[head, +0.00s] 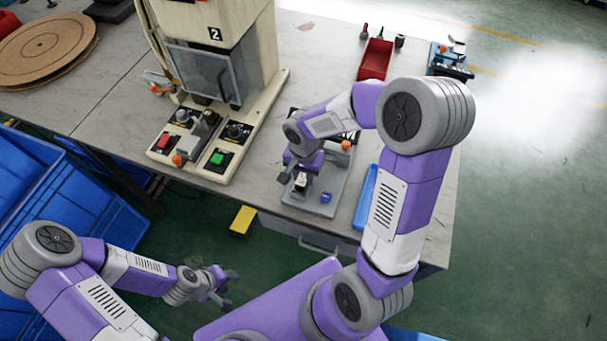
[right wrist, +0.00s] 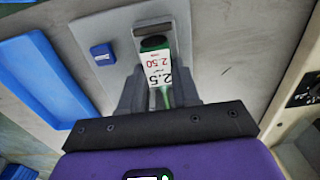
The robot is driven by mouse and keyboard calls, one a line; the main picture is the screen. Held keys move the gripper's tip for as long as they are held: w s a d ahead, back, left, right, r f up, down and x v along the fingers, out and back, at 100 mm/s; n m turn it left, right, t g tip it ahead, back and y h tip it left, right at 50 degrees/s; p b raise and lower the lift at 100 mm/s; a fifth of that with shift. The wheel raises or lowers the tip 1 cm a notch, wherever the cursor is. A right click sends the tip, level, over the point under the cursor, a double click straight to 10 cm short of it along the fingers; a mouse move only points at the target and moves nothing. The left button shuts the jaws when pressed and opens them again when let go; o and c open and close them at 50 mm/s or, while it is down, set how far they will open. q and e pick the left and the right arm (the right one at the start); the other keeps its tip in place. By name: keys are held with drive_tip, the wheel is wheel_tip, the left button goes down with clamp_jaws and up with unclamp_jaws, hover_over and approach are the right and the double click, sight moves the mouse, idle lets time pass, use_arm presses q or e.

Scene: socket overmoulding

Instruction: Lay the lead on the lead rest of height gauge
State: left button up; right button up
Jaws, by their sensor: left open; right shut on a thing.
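My right gripper (head: 301,184) is over the grey base plate of the height gauge (head: 337,192), its fingers pointing down. In the right wrist view, the right gripper (right wrist: 160,88) is shut on a green piece, apparently the lead (right wrist: 163,99). It has a dark green round end and a white tag printed 2.5 and 2.50. A grey raised bar (right wrist: 155,28) on the plate (right wrist: 116,40) is just beyond that end; I cannot tell whether they touch. My left gripper (head: 222,290) is open and empty, low beside the table.
A blue block (head: 326,198) is on the plate. A blue tray (head: 366,197) lies to its right. The press (head: 218,60) with its buttons stands left. A red bin (head: 375,60) is at the back. Blue crates (head: 60,190) fill the left side.

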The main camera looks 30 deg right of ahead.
drive_tip(key=shift+f, duration=0.2)
drive_tip(key=o, duration=1)
drive_tip(key=shift+r, duration=0.1)
drive_tip(key=shift+o, duration=0.2)
drive_tip(key=shift+r, duration=0.3)
wheel_tip(320, 180, up, 12)
drive_tip(key=p, duration=0.3)
drive_tip(key=shift+p, duration=0.3)
drive_tip(key=shift+f, duration=0.15)
